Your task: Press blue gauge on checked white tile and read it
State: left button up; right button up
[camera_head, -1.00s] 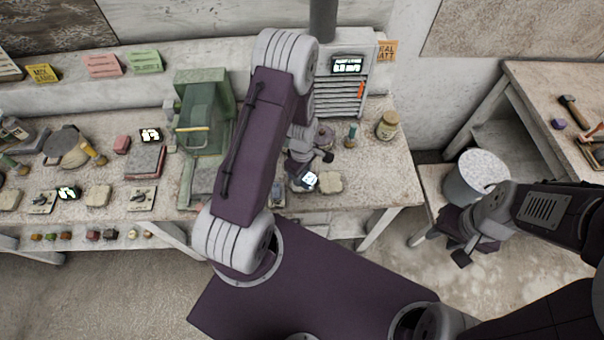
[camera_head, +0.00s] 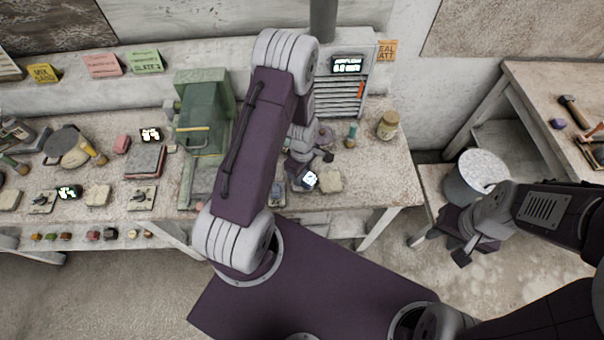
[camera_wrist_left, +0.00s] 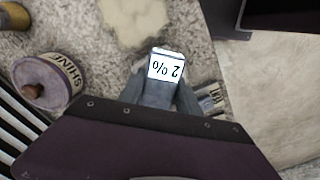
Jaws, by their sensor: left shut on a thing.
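The blue gauge (camera_head: 296,184) is in my left gripper (camera_head: 303,175), low over the bench. Its small white screen faces up in the head view. In the left wrist view the gauge's screen (camera_wrist_left: 166,66) reads 2 %, upside down, with the grey fingers (camera_wrist_left: 158,92) shut around it. A pale, irregular slab (camera_head: 330,180) lies just right of the gauge; it also shows in the left wrist view (camera_wrist_left: 135,18). I cannot tell whether this is the checked white tile, nor whether the gauge touches anything, as its underside is hidden. My right gripper (camera_head: 451,249) is open and empty.
A green machine (camera_head: 203,115) stands left of my left arm. A vented cabinet (camera_head: 340,88) with a screen stands behind. A jar (camera_head: 387,125) and small bottle (camera_head: 350,136) are at the back right. A bucket (camera_head: 475,178) is beside my right arm.

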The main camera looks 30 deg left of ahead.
pick_arm(q)
jog(key=shift+r+p, duration=3.15)
jog(key=shift+r, duration=0.4)
jog(key=shift+f, duration=0.1)
